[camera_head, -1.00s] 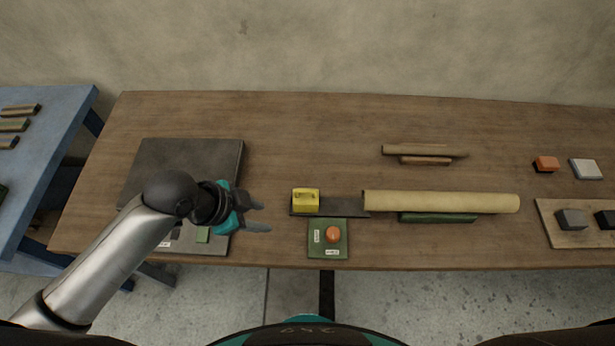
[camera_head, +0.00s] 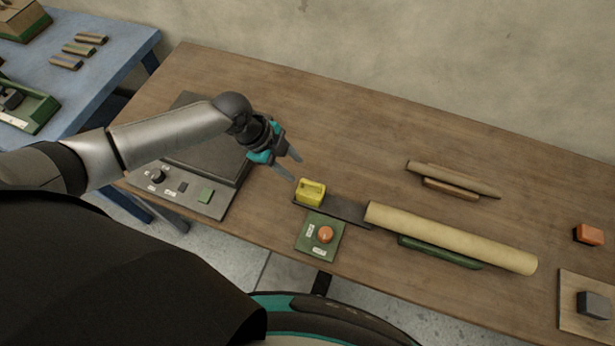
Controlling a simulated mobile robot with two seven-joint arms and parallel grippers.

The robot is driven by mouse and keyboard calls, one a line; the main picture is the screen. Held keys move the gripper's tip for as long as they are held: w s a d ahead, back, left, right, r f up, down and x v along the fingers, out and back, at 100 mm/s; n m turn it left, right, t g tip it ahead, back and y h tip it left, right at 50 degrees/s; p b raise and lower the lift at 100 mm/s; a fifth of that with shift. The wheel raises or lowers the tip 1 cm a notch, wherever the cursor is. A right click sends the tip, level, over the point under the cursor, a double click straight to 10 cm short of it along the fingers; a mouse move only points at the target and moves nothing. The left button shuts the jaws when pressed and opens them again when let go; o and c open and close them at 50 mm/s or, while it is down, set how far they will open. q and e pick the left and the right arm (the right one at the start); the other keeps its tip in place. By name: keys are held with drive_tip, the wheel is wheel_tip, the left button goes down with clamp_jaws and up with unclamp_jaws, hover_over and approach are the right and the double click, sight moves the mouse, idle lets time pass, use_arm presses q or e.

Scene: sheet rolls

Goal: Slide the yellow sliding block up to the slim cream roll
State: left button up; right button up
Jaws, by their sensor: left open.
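The yellow sliding block (camera_head: 311,194), with a handle-like top, sits at the left end of a dark flat track (camera_head: 345,210). The cream roll (camera_head: 450,238) lies on a green support (camera_head: 440,252), its left end by the track's right end. Bare track shows between block and roll, so they are apart. My left gripper (camera_head: 297,169) is open and empty, its fingers pointing right, just up and left of the block in the picture. I cannot tell its height, and no contact is clear. My right gripper is not in view.
A green plate with an orange button (camera_head: 325,234) lies in front of the track. A thinner tan roll (camera_head: 453,178) rests farther back. An orange block (camera_head: 588,234) and a grey block (camera_head: 593,304) are at right.

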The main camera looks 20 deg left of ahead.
sight(311, 183)
use_arm(q)
drive_tip(key=b+x, duration=0.1)
drive_tip(key=x, duration=0.7)
drive_tip(key=shift+d+f, duration=0.1)
drive_tip(key=shift+f, duration=0.1)
drive_tip(key=shift+c, duration=0.2)
clamp_jaws()
idle(1.1)
